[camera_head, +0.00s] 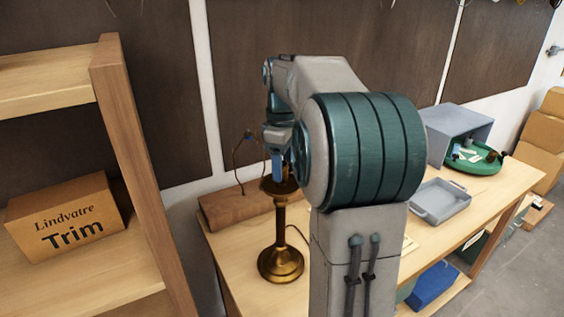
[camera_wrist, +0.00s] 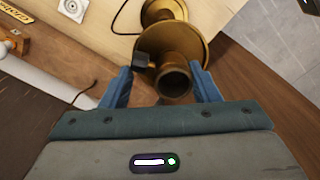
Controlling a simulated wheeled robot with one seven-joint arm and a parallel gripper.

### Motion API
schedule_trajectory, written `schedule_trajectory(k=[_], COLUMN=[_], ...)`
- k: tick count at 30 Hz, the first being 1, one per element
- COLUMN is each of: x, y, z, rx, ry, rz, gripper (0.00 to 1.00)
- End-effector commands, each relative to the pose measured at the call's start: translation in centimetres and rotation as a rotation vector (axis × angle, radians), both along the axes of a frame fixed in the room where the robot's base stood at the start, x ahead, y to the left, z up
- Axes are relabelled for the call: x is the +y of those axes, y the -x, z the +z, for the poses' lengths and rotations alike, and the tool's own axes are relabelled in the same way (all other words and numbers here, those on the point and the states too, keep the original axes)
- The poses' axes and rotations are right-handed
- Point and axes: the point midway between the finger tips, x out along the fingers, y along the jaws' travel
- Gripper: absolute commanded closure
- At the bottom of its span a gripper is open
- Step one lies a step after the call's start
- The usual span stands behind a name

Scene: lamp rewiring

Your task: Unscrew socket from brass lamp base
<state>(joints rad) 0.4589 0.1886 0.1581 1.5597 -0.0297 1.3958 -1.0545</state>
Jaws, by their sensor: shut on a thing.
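The brass lamp base (camera_head: 281,262) stands upright on the workbench, with a round foot, a slim stem and a wide cup at the top. In the wrist view its brass cup (camera_wrist: 196,42) lies just beyond the socket (camera_wrist: 174,82), which is a short brass cylinder with an open end and a small dark block at its side. My gripper (camera_wrist: 167,88) has its blue fingers on both sides of the socket and is shut on it. In the head view my gripper (camera_head: 276,166) is over the top of the lamp, and my arm hides part of the socket.
A brown block (camera_head: 235,207) lies behind the lamp. A grey tray (camera_head: 440,201), a green round tray (camera_head: 478,161) and a grey box (camera_head: 459,128) are farther right. A wooden shelf (camera_head: 130,130) with a cardboard box (camera_head: 66,218) stands at left. Thin wires (camera_head: 240,150) rise near my gripper.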

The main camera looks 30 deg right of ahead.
Motion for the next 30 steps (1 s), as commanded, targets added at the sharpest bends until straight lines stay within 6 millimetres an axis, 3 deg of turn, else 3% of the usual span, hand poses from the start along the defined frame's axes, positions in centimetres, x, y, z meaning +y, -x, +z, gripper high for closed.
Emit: schedule_trajectory(k=[18,30], x=[0.72,0.77], y=[-0.37,-0.40], z=[0.15,0.09], rx=[0.001,0.000], ry=[-0.001,0.000], rz=[0.647,0.695], gripper=[0.65,0.65])
